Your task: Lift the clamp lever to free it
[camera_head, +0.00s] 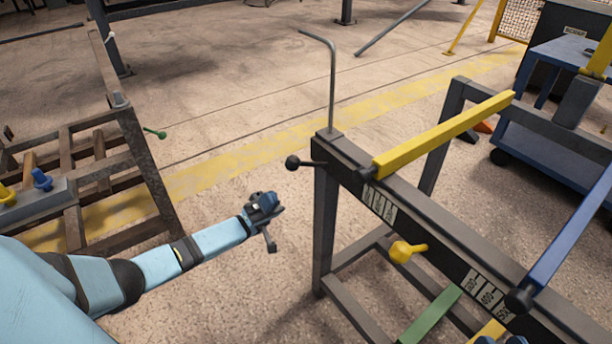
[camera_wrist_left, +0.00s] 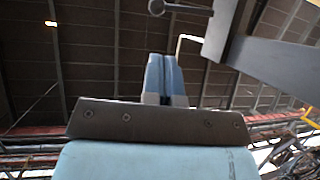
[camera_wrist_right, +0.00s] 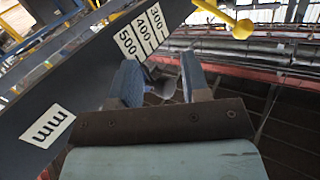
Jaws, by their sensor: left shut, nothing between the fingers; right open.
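A lever with a black ball (camera_head: 292,162) sticks out to the left from the end of the dark rack beam (camera_head: 350,155). The ball also shows at the top of the left wrist view (camera_wrist_left: 156,7). A yellow knobbed lever (camera_head: 405,251) sits on the beam's front face; it also shows in the right wrist view (camera_wrist_right: 241,29). I cannot tell which is the clamp lever. My left gripper (camera_head: 265,200) is shut and empty, below and left of the black ball, apart from it.
A bent rod (camera_head: 332,85) rises from the beam's left end. A yellow bar (camera_head: 445,133) and a blue bar (camera_head: 570,240) extend from the beam. A rusty frame (camera_head: 150,180) stands at left. The floor between them is open.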

